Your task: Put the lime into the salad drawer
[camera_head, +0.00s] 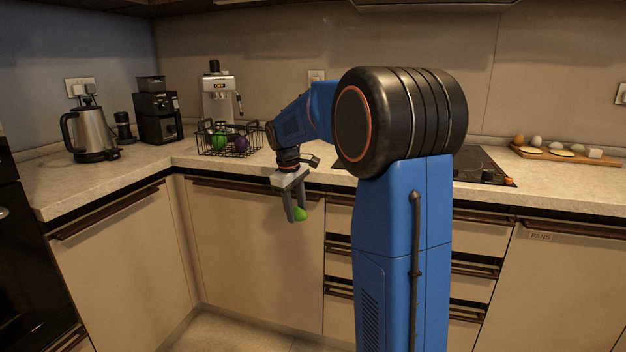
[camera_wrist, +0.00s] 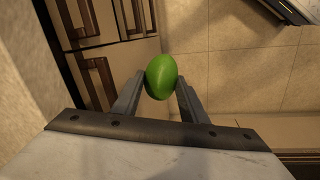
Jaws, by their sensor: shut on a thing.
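The lime (camera_head: 300,214) is a small bright green fruit. My gripper (camera_head: 297,215) is shut on it and holds it in the air in front of the lower cabinets, below the counter's front edge. In the wrist view the lime (camera_wrist: 161,76) sits between the two grey fingertips of my gripper (camera_wrist: 160,84), with the floor far beneath. No drawer stands visibly open in the head view, and I cannot tell which one is the salad drawer.
A wire basket (camera_head: 222,150) with a green and a dark purple item stands on the counter (camera_head: 75,185). A kettle (camera_head: 92,132), coffee grinder (camera_head: 158,118) and espresso machine (camera_head: 218,95) stand at the left. A board (camera_head: 570,155) with foods lies at the right. Floor shows between the cabinets.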

